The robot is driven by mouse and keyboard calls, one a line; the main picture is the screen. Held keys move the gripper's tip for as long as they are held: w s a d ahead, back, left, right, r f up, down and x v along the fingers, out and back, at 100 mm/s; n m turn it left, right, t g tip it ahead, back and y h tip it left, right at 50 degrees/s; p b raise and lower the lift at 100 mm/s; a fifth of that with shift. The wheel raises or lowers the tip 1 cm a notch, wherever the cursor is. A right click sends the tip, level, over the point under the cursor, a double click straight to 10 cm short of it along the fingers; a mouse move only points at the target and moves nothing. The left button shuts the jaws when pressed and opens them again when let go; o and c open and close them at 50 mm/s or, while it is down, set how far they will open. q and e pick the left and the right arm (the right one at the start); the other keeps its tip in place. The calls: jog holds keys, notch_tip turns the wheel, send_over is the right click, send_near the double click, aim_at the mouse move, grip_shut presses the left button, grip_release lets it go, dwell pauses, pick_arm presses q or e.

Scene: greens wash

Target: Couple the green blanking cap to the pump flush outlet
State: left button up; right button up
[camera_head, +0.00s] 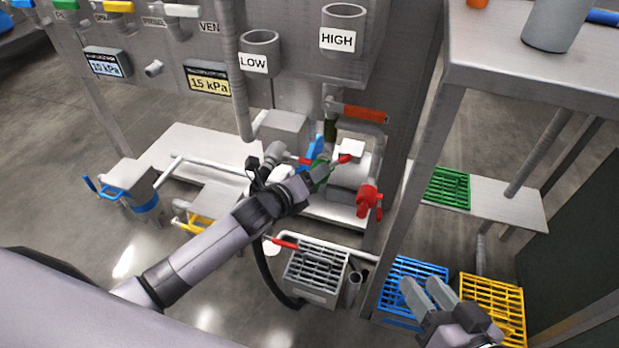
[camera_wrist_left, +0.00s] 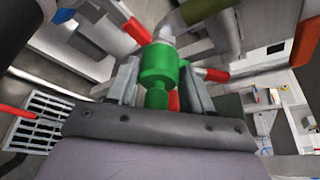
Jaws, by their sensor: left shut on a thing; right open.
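The green blanking cap (camera_wrist_left: 157,64) sits between the fingers of my left gripper (camera_wrist_left: 158,82), which is shut on it. In the head view, my left gripper (camera_head: 318,180) is at the pump pipework, with a little green of the cap showing. In the left wrist view, a grey pipe end (camera_wrist_left: 168,30) with red levers on either side stands just beyond the cap. I cannot tell whether this is the flush outlet, or whether the cap touches it. My right gripper (camera_head: 430,296) is open and empty, above the blue crate at the lower right.
A red valve (camera_head: 368,198) and an orange-red handle (camera_head: 364,114) are close to my left gripper. LOW (camera_head: 262,42) and HIGH (camera_head: 343,20) cups are on the panel above. A grey grate (camera_head: 316,268), blue crate (camera_head: 402,275) and yellow crate (camera_head: 497,300) stand below.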

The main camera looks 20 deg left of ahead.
pick_arm(q)
jog(key=shift+w+r, duration=0.1)
jog(key=shift+w, duration=0.45)
jog(key=o, duration=1.2)
jog(key=shift+o, duration=0.2)
